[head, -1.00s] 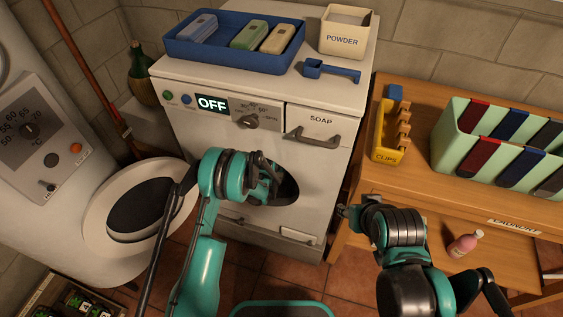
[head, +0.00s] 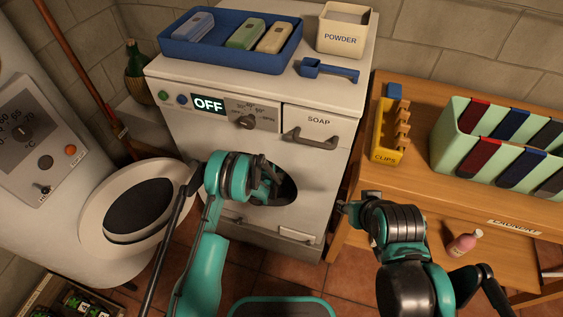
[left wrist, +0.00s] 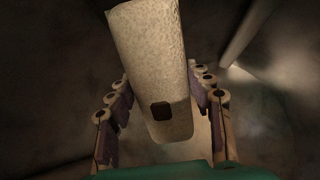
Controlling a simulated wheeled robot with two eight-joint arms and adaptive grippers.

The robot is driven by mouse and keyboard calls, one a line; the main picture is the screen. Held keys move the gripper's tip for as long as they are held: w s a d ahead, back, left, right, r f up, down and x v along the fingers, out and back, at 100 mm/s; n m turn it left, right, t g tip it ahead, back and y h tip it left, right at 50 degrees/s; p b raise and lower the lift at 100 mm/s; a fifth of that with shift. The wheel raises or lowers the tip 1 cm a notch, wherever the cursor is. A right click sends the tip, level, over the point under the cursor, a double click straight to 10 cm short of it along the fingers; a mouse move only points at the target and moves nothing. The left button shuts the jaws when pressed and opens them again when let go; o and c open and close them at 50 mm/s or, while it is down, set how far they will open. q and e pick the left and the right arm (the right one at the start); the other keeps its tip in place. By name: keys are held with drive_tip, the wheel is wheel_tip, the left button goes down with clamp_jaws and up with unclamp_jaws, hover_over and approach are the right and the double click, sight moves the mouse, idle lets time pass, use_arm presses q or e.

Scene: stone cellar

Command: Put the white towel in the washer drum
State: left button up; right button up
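The white washer (head: 330,170) stands in the middle of the head view, its panel reading OFF. Its round dark opening (head: 288,191) is on the front. My left gripper (head: 272,188) reaches into this opening, and its fingertips are hidden in the head view. In the left wrist view, the white towel (left wrist: 155,65) is a pale, speckled roll with a dark square on it. It lies between the fingers of my left gripper (left wrist: 160,85), which appear to touch both its sides. Dark surfaces surround it. My right gripper (head: 348,209) is right of the washer front, with its fingers small and unclear.
On the washer are a blue tray (head: 185,58), a powder box (head: 341,38) and a blue scoop (head: 328,69). A wooden bench (head: 415,180) at right bears a yellow clips box (head: 383,146) and a green bin (head: 450,152). Another round-door machine (head: 95,225) stands at left.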

use_arm(q)
drive_tip(key=o, duration=0.4)
drive_tip(key=shift+o, duration=0.2)
drive_tip(key=v, duration=1.2)
